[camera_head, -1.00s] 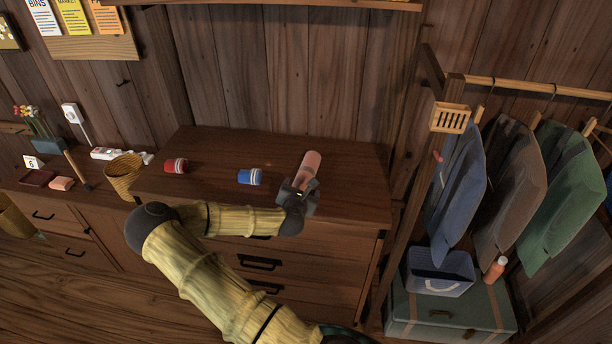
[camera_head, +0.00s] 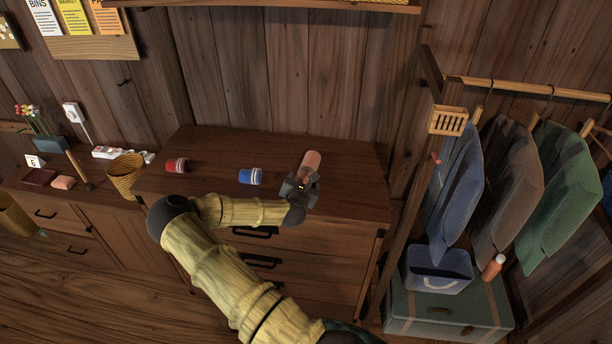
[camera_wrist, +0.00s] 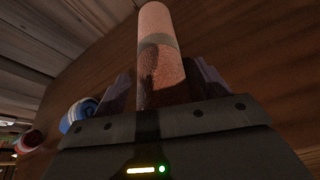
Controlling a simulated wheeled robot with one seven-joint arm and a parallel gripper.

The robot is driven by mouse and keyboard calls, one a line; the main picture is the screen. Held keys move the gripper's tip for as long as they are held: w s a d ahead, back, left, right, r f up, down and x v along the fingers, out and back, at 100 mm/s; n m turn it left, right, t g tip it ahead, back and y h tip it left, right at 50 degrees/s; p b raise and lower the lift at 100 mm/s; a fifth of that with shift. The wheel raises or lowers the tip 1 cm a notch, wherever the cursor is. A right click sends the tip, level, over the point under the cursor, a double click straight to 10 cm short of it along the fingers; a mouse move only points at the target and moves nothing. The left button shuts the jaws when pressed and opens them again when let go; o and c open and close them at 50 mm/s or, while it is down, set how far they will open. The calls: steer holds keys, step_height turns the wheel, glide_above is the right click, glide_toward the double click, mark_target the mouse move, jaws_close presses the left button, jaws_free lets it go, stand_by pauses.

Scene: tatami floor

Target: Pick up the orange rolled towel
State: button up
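The orange rolled towel (camera_head: 310,160), a pinkish-orange cylinder, lies on top of the wooden dresser (camera_head: 346,201), toward its right side. In the wrist view the towel (camera_wrist: 160,45) runs lengthwise away from me, its near end between my fingers. My gripper (camera_head: 306,181) is at the towel's near end, and in the wrist view the two fingers (camera_wrist: 163,88) stand on either side of it. The fingers look apart, with narrow gaps beside the towel. The towel's nearest end is hidden behind the gripper body.
A blue striped roll (camera_head: 250,176) and a red striped roll (camera_head: 176,165) lie left on the dresser. A wicker basket (camera_head: 124,174) stands farther left. A clothes rack with hanging garments (camera_head: 458,192) is at right. The wooden wall is behind.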

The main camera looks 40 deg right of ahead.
steer(key=c, duration=0.9)
steer(key=shift+r, duration=0.1)
step_height(320, 180, up, 10)
steer(key=shift+f+b, duration=0.1)
steer(key=shift+b, duration=0.65)
